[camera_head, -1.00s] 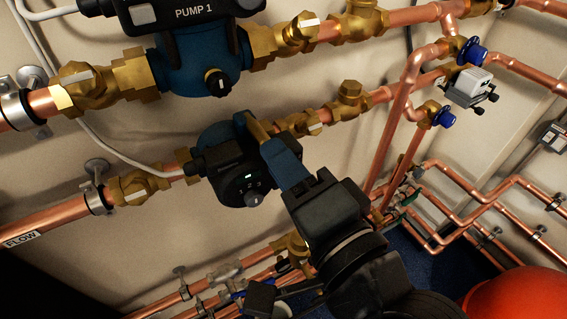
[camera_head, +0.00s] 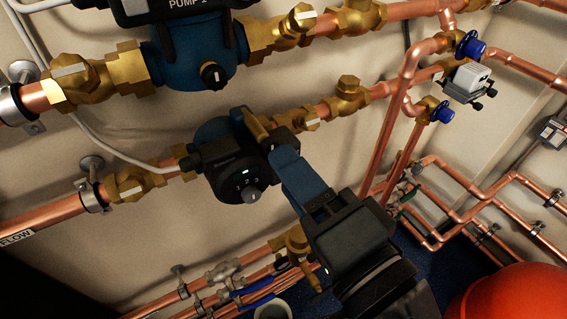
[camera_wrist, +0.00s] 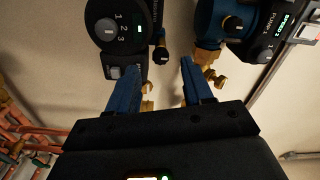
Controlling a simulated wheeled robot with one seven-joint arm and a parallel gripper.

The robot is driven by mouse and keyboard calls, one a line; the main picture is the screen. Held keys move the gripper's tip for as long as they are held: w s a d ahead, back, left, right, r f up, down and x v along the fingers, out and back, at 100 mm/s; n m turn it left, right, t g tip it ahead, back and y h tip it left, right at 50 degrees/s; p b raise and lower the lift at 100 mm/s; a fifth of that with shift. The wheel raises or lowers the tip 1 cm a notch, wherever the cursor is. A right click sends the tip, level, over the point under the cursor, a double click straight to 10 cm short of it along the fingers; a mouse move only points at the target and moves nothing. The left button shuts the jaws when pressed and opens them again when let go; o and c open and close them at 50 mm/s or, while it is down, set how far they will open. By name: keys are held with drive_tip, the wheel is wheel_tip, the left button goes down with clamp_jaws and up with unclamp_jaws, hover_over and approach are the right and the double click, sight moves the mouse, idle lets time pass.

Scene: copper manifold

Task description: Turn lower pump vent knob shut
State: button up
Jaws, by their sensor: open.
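The lower pump (camera_head: 228,172) has a blue body and a black head with a grey speed dial (camera_head: 252,194). In the wrist view the pump head (camera_wrist: 122,28) is at the upper left. A small black vent knob (camera_wrist: 160,53) shows beside it, ahead of the gap between my fingertips. In the head view I cannot make out this knob; my gripper likely covers it. My gripper (camera_wrist: 161,66) is open and empty, its blue fingers spread either side of the knob's line. In the head view my gripper (camera_head: 283,155) comes from the lower right, close to the pump's right side.
The upper pump (camera_head: 190,55) has its own black vent knob (camera_head: 213,76). Brass valves (camera_head: 350,98) and copper pipes (camera_head: 400,135) run beside the lower pump. A red vessel (camera_head: 510,295) stands at the lower right. A grey cable (camera_head: 110,145) hangs at the left.

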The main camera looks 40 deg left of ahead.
drive_tip(key=shift+v, duration=2.2)
drive_tip(key=s+d+f+m+t+h, duration=0.2)
drive_tip(key=d+f+t+h, duration=0.25)
drive_tip(key=d+f, duration=0.4)
drive_tip(key=s+d+f+m+t+h, duration=0.1)
drive_tip(key=s+d+f+t+h, duration=0.15)
drive_tip(key=d+f+h, duration=0.65)
drive_tip(key=s+d+r+n+t+h, duration=0.1)
drive_tip(key=s+d+r+n+h, duration=0.2)
drive_tip(key=s+d, duration=1.1)
drive_tip(key=shift+s+r+n, duration=0.2)
drive_tip(key=shift+r+n, duration=0.35)
drive_tip(key=shift+n, duration=0.25)
